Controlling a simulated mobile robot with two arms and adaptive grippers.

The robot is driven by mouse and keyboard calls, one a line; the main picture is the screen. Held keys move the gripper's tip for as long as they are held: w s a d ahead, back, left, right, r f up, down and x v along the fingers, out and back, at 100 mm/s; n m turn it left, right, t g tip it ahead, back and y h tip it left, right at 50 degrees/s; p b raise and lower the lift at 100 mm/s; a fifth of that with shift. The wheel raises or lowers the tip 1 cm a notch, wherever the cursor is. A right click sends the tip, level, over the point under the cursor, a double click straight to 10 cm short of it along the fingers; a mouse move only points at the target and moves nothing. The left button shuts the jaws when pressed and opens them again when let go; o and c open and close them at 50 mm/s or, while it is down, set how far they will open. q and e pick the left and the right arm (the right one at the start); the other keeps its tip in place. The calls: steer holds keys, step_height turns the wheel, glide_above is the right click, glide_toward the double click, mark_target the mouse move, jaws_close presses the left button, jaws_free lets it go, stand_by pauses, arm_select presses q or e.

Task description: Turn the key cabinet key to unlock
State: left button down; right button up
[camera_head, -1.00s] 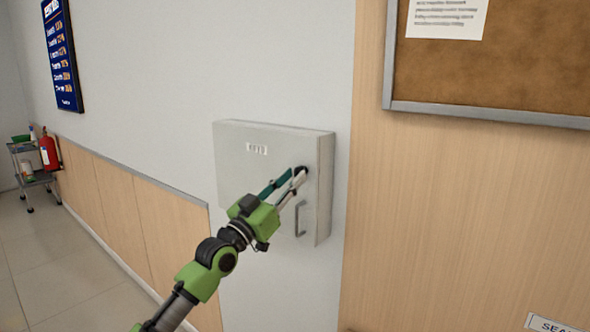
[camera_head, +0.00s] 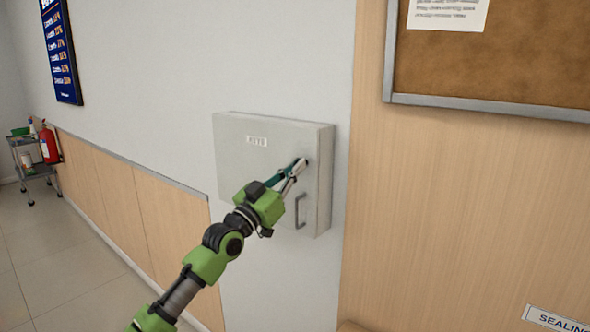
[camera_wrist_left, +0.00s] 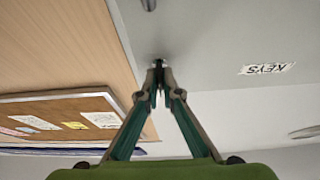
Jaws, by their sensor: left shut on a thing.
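The key cabinet (camera_head: 235,165) is a light grey box on the wall, its door closed, with a "KEYS" label (camera_head: 257,141) and a bar handle (camera_head: 300,211). My left gripper (camera_head: 299,166) is at the right part of the door, above the handle. In the left wrist view the fingers (camera_wrist_left: 158,82) come together at the lock on the cabinet door (camera_wrist_left: 230,30). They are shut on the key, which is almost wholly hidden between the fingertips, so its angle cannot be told. The label shows upside down there (camera_wrist_left: 266,69). My right gripper is not in view.
A cork board (camera_head: 490,60) hangs on the wood panel at the upper right. A blue rate board (camera_head: 60,50) hangs at the upper left. A small cart (camera_head: 33,165) and a red fire extinguisher (camera_head: 48,143) stand far left. The floor there is clear.

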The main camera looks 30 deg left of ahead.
arm_select(q)
steer(key=m+g+h+p, duration=0.1)
steer(key=m+h+p, duration=0.1)
steer(key=m, duration=0.3)
steer(key=m+g+h+p, duration=0.2)
steer(key=m+p, duration=0.1)
steer(key=m, duration=0.3)
steer(key=m+g+h+p, duration=0.1)
steer(key=m+h+p, duration=0.1)
steer(key=m, duration=0.4)
steer(key=shift+a+r+p, duration=0.15)
steer(key=shift+r+p, duration=0.25)
steer(key=shift+p, duration=0.05)
steer(key=m+g+p, duration=0.1)
steer(key=m+p, duration=0.1)
steer(key=m, duration=0.1)
steer(key=shift+f+g+p, duration=0.1)
steer(key=shift+g+p, duration=0.25)
steer(key=shift+g, duration=0.05)
steer(key=shift+f+m+g+p, duration=0.15)
steer(key=shift+m+g+p, duration=0.15)
steer(key=shift+m+p, duration=0.6)
steer(key=shift+m, duration=0.3)
steer(key=c, duration=2.2)
jaws_free()
steer(key=shift+c, duration=0.2)
steer(key=shift+s, duration=0.1)
